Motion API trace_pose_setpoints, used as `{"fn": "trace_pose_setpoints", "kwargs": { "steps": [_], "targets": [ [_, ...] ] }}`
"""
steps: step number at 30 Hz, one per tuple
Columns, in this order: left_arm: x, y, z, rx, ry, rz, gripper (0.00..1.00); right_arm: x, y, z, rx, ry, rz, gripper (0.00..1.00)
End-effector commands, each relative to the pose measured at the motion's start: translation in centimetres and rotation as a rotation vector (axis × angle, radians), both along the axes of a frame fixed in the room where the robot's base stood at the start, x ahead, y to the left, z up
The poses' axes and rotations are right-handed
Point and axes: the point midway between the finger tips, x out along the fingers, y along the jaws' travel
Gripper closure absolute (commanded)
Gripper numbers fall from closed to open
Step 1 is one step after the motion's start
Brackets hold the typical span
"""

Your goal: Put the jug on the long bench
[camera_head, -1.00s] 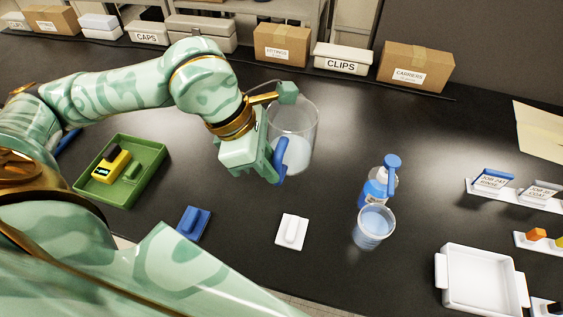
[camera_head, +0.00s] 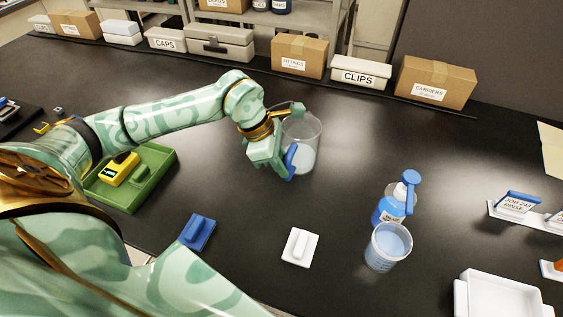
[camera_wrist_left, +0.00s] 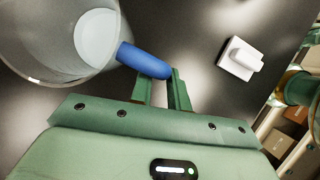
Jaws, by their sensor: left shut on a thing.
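The jug (camera_head: 305,133) is a clear, wide vessel with a blue handle and pale liquid in its lower part. My left gripper (camera_head: 287,163) is shut on its blue handle (camera_wrist_left: 147,61); in the left wrist view the fingers (camera_wrist_left: 163,86) close on the handle's end. The jug looks upright over the middle of the long black bench (camera_head: 210,150). I cannot tell whether its base touches the bench top. My right gripper is not in view.
A green tray (camera_head: 160,184) with a yellow device stands left. A blue block (camera_head: 197,233) and white block (camera_head: 300,246) lie in front. A pump bottle (camera_head: 391,207) and a beaker (camera_head: 387,247) stand right. Boxes line the back. Bench around the jug is clear.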

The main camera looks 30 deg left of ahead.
Motion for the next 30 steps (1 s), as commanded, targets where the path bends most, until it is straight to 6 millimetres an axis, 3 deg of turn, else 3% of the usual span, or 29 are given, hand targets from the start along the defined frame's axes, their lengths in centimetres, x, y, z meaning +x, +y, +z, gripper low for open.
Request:
{"fn": "trace_pose_setpoints", "kwargs": {
  "steps": [7, 8, 9, 10, 20, 23, 30],
  "targets": [
    [0.1, 0.0, -0.1, 0.001, -0.003, 0.0, 1.0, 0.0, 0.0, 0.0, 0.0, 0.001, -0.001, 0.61],
    [0.0, 0.0, -0.2, 0.0, -0.001, 0.0, 0.74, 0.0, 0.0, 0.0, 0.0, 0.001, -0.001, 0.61],
    [0.0, 0.0, -0.2, 0.0, -0.001, 0.0, 0.63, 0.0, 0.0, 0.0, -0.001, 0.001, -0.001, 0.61],
    [0.0, 0.0, -0.2, 0.0, -0.001, 0.0, 0.61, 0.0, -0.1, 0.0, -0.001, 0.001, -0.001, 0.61],
    [0.0, 0.2, 0.3, 0.002, -0.004, 0.001, 0.61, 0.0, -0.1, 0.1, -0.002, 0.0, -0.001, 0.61],
    [-0.2, 0.7, 1.6, 0.003, -0.005, 0.002, 0.61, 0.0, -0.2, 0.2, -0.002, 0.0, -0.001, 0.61],
    [-1.3, 2.8, 6.8, 0.004, -0.006, 0.002, 0.61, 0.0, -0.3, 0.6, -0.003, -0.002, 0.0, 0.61]
  ]
}}
